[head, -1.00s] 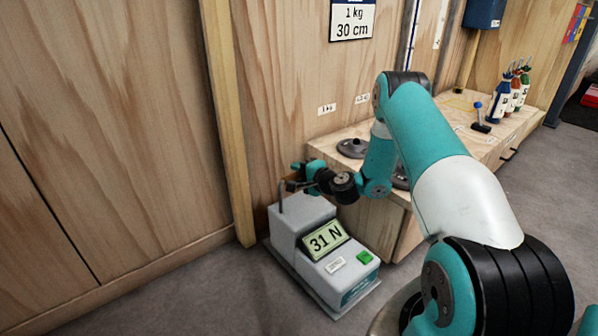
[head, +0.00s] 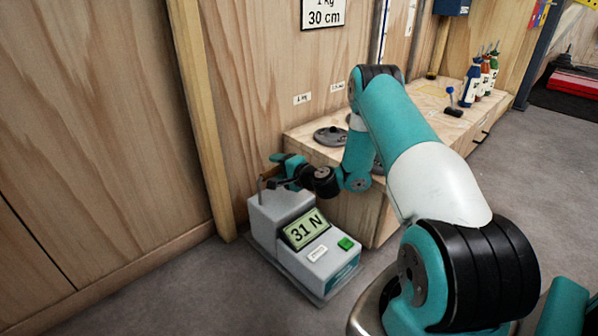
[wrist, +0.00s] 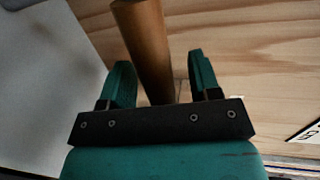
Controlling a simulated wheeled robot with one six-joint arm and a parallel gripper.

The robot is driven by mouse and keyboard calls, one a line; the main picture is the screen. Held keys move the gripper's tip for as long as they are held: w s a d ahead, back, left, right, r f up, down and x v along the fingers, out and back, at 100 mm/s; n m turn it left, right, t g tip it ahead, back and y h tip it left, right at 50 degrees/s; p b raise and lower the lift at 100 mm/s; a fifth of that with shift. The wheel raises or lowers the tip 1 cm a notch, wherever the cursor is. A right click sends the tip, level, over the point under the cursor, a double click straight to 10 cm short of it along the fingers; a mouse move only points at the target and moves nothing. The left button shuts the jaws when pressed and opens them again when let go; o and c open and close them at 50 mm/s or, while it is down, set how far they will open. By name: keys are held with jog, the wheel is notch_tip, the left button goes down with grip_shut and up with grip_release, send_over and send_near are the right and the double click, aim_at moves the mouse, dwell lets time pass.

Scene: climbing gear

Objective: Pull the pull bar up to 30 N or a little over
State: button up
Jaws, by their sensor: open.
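The pull gauge (head: 284,222) is a grey box on the floor by the wooden wall. Its display (head: 306,229) reads 31 N. The pull bar (wrist: 150,50) is a brown round bar running between my fingers in the wrist view. In the head view the bar (head: 270,173) shows only as a short piece at the top of the gauge's post, partly hidden by my gripper (head: 282,163). In the wrist view my gripper (wrist: 161,82) is open, one finger on each side of the bar, with a gap visible on both sides.
A green button (head: 345,243) is on the gauge's front. A wooden bench (head: 415,130) stands to the right, with a grey disc (head: 331,135), a blue-knobbed tool (head: 451,102) and bottles (head: 472,84) on it. Grey floor is free in front of the gauge.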

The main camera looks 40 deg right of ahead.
jog(key=b+v, duration=0.1)
jog(key=v, duration=0.4)
jog(key=b+v, duration=0.1)
jog(key=v, duration=0.2)
jog(key=shift+f+b, duration=0.3)
jog(key=s+b, duration=0.1)
jog(key=b, duration=0.1)
jog(key=shift+s+d+b, duration=0.15)
jog(key=shift+b, duration=0.25)
jog(key=a+r+b+v, duration=0.1)
jog(key=b+v, duration=0.3)
jog(key=v, duration=0.3)
jog(key=a+r+n+g+y+p, duration=0.7)
jog(key=a+r+n+p, duration=0.45)
jog(key=a+r, duration=0.65)
jog(key=s+a+r+n+g+h+p, duration=0.1)
jog(key=s+a+r+n+g+p, duration=0.7)
jog(key=s+a+r+p, duration=0.5)
jog(key=s+a+r+n+h+p, duration=0.1)
jog(key=s+r+n+h+p, duration=0.1)
jog(key=s+r+p, duration=0.3)
jog(key=s+r+n+h+p, duration=0.2)
jog(key=s+r+n+p, duration=0.1)
jog(key=r, duration=0.4)
notch_tip(320, 180, up, 36)
jog(key=p, duration=3.5)
jog(key=shift+w+m+g, duration=0.3)
jog(key=shift+w+m, duration=0.05)
jog(key=shift+a, duration=0.1)
jog(key=shift+c, duration=0.2)
